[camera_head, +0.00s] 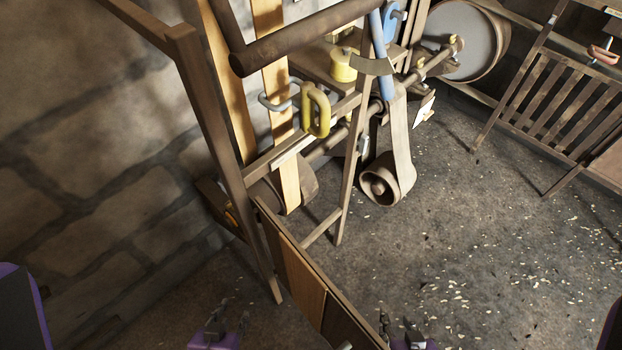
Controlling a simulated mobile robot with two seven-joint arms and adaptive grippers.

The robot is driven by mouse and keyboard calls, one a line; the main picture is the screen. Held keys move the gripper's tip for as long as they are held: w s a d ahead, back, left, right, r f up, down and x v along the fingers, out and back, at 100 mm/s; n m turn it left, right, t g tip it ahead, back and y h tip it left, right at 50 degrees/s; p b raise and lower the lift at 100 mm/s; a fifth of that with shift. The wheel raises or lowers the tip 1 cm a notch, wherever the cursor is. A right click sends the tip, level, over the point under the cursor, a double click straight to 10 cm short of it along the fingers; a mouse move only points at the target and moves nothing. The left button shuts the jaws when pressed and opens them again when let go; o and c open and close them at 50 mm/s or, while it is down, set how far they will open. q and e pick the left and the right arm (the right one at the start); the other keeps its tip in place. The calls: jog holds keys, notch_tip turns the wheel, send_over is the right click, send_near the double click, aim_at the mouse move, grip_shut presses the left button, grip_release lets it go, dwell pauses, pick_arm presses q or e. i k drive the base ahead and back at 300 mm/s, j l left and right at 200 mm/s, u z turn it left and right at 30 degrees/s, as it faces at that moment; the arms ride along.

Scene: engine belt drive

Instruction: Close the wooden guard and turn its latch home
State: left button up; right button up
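The wooden guard (300,275) is a low brown panel. It stands out from the wooden frame (215,125) toward the bottom of the view, swung away from the belt and pulley side. Its near end is cut off by the picture edge. I cannot pick out the latch for sure. A small pale part (344,346) shows at the guard's lower edge. My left gripper (217,318) is low, left of the guard and apart from it. My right gripper (402,328) is low, just right of the guard's near end. Both look empty, but their finger opening is too small to judge.
Pale belts (290,180) run down to a pulley behind the frame. A slatted rack (560,105) stands at right. The floor (450,240) between is clear except for chips.

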aim_at(332, 315)
jog(key=k+u, duration=0.1)
jog(key=k, duration=0.6)
jog(key=k+j+z, duration=0.35)
jog(key=k+j, duration=0.4)
